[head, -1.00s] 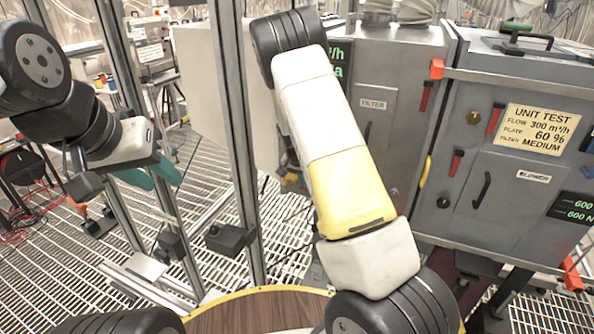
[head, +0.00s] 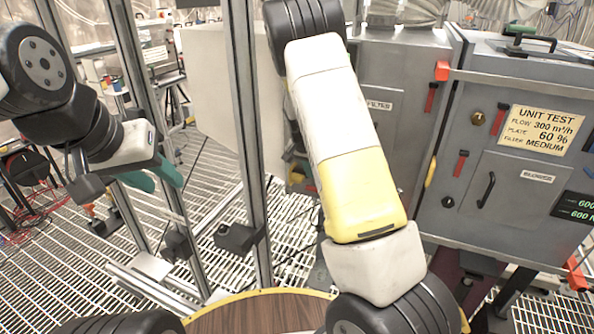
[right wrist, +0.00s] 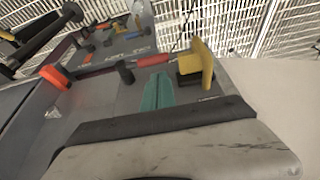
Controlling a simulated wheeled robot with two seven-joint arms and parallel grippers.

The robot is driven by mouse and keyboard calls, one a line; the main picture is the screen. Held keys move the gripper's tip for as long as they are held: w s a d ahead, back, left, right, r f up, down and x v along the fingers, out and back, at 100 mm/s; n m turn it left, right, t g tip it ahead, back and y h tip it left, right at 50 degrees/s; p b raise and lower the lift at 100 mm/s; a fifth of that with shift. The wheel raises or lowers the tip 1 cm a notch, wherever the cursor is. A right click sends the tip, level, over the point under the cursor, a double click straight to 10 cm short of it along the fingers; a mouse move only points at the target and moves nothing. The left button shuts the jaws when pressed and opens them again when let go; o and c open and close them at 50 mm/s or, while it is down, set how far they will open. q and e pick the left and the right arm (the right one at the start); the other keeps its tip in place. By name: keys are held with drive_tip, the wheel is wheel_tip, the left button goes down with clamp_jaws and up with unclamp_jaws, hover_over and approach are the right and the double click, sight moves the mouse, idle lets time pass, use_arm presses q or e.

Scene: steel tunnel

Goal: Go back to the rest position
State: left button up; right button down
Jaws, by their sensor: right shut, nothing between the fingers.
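My left gripper (head: 153,177) is at the left of the head view, over the grated floor. Its two teal fingers stand apart with nothing visible between them. My right arm rises through the middle of the head view and hides its own gripper there. In the right wrist view my right gripper (right wrist: 158,93) shows its teal fingers together and empty. They appear in front of a grey panel surface, near a yellow handle (right wrist: 202,64) and a red-gripped lever (right wrist: 152,60). I cannot tell the exact clearance.
A grey test unit (head: 520,185) with a label, red levers and a black handle stands at the right. A filter cabinet (head: 385,130) stands behind my right arm. Metal posts (head: 251,150) rise between my arms. A round wooden top (head: 262,312) lies at the bottom.

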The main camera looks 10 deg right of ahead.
drive_tip(key=w+a+v, duration=0.1)
drive_tip(key=v, duration=0.9)
drive_tip(key=s+r+n+t+y, duration=0.1)
drive_tip(key=s+r, duration=0.4)
drive_tip(key=s, duration=0.6)
drive_tip(key=s+a+r+n+t+y, duration=0.1)
drive_tip(key=s+r+n, duration=0.3)
drive_tip(key=s, duration=0.7)
drive_tip(key=s+a+r+n+y, duration=0.1)
drive_tip(key=s+r+n+y, duration=0.1)
drive_tip(key=s+r, duration=0.5)
drive_tip(key=s, duration=0.4)
drive_tip(key=shift+s+a+r+n+t+y, duration=0.2)
drive_tip(key=shift+s+a+n+t+y, duration=0.1)
drive_tip(key=shift+t, duration=0.1)
drive_tip(key=shift+w, duration=0.1)
